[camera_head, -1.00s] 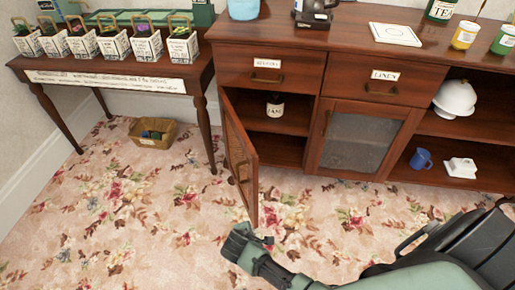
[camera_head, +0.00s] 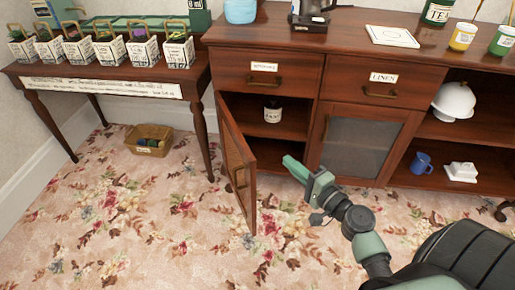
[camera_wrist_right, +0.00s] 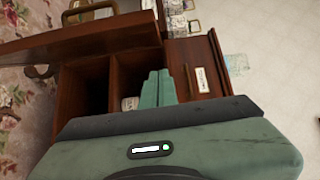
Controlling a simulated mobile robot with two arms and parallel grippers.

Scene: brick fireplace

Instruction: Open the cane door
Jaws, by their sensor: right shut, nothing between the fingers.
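The cane door (camera_head: 236,160) is the left door of the brown sideboard. It stands swung well open towards the front, hinged at its left side, with a metal handle (camera_head: 240,178) on its outer face. My right gripper (camera_head: 290,163) is shut and empty, to the right of the door, in front of the open compartment, on the door's inner side. A gap shows between its fingertips and the door. In the right wrist view the shut fingers (camera_wrist_right: 160,86) point at the compartment, and the door (camera_wrist_right: 70,42) crosses the upper left. My left gripper is not in view.
The carpet in front is clear.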

